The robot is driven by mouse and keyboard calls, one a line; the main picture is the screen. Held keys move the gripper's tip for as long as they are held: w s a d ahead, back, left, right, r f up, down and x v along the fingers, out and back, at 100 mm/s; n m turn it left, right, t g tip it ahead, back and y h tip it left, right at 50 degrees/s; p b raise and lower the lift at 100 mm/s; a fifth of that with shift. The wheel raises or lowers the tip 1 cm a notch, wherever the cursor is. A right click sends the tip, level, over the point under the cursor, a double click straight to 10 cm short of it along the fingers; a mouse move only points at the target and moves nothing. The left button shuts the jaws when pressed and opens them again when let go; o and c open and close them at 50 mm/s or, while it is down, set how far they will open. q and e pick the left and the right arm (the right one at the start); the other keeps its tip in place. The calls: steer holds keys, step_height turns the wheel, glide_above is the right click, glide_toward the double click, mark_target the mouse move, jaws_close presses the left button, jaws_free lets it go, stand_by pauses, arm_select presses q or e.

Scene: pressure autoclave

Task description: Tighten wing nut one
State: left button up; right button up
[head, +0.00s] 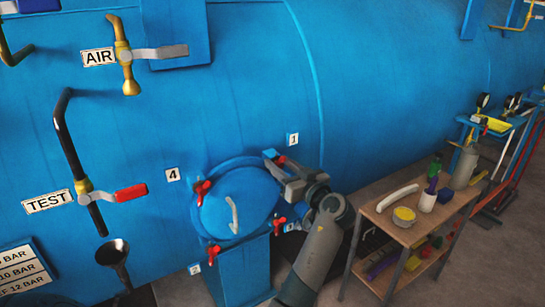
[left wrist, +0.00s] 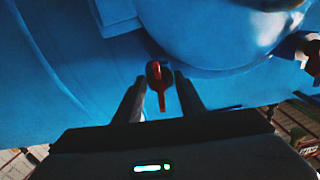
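The round blue hatch (head: 238,203) has several red wing nuts around its rim, with number labels beside them. In the left wrist view, a red wing nut (left wrist: 160,88) stands between the two fingers of my left gripper (left wrist: 159,84). The fingers are apart, with a gap visible on each side of the nut. Other wing nuts show at the upper left (head: 202,191), lower right (head: 279,226) and bottom (head: 213,252). My right gripper is not in view.
A black funnel (head: 113,254) is below.

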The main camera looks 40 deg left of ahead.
arm_select(q)
steer(key=shift+w+a, duration=0.1)
steer(key=shift+a, duration=0.05)
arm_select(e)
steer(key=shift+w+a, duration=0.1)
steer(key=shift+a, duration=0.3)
arm_select(q)
jaws_close()
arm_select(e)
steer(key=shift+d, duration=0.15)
